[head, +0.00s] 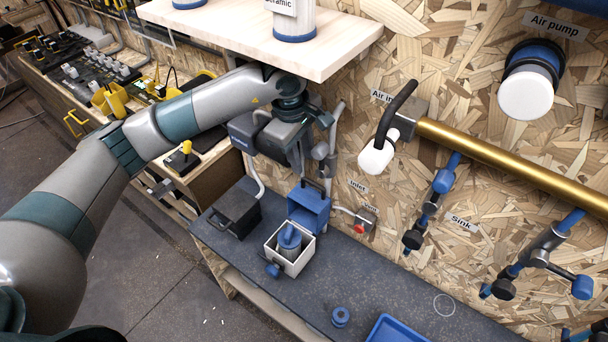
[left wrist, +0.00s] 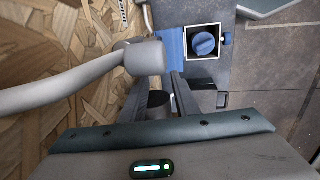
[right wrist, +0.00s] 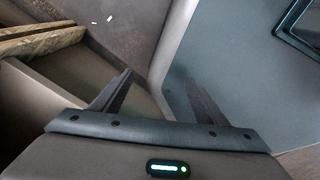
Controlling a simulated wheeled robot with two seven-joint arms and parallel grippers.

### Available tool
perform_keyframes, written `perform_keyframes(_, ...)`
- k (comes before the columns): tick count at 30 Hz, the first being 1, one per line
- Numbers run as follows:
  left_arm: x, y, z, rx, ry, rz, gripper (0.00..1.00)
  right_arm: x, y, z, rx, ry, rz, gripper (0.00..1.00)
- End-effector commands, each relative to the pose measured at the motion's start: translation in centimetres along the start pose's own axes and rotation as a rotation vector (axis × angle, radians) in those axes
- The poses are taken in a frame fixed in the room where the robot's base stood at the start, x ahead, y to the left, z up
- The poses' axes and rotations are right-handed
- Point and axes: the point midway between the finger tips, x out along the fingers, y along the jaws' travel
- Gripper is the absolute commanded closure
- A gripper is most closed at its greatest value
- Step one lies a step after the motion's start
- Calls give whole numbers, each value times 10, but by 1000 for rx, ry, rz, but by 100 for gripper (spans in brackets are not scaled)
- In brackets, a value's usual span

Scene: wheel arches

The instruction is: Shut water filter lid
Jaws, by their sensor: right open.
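The water filter is a white square housing (head: 290,249) on the dark bench, open at the top with a blue filter cartridge (head: 289,238) inside. Its blue lid (head: 309,206) stands raised at the housing's wall side. In the left wrist view the housing (left wrist: 218,52) and lid (left wrist: 172,48) lie beyond the fingers. My left gripper (head: 299,168) is above and behind the lid, close to the grey pipe; its fingers (left wrist: 162,80) are apart, with a dark round part visible between them. My right gripper (right wrist: 158,78) is open and empty, away from the filter.
A grey pipe (head: 328,150) runs beside my left gripper. A dark box (head: 236,209) stands left of the filter. A red-marked valve (head: 360,227) is on the right. A shelf (head: 265,48) hangs above.

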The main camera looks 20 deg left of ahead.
Motion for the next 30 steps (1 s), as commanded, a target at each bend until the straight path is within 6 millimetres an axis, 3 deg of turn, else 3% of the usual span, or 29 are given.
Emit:
perform_keyframes(17, -2, 3, 1, 26, 10, -6, 72, 0, -10, 6, 0, -7, -10, 33)
perform_keyframes(23, 12, 3, 1, 25, 9, -7, 72, -7, -3, 6, -2, -7, -3, 33)
perform_keyframes(30, 43, 2, 0, 24, 9, -8, 72, -20, 2, 4, -2, -7, 1, 33)
